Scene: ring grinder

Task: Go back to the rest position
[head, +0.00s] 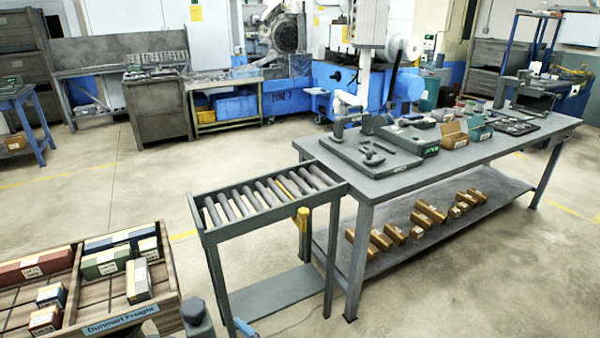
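Neither of my grippers shows in the head view, so I cannot see what they hold. A dark grey rounded part (196,315) rises at the bottom edge beside the crate; I cannot tell what it belongs to. A roller conveyor stand (262,232) is ahead, its rollers bare. It meets the left end of a long grey workbench (410,178). On the bench are a grey fixture plate (358,152), a dark device with a green display (410,137), small open boxes (453,135) and a dark tray (514,127).
A wooden crate (150,318) with red, green, blue and white-labelled boxes is near at bottom left. Several brown boxes (430,211) lie on the bench's lower shelf. A blue machine (345,85) and cabinets (158,106) stand behind. Open floor (115,180) lies left of the conveyor.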

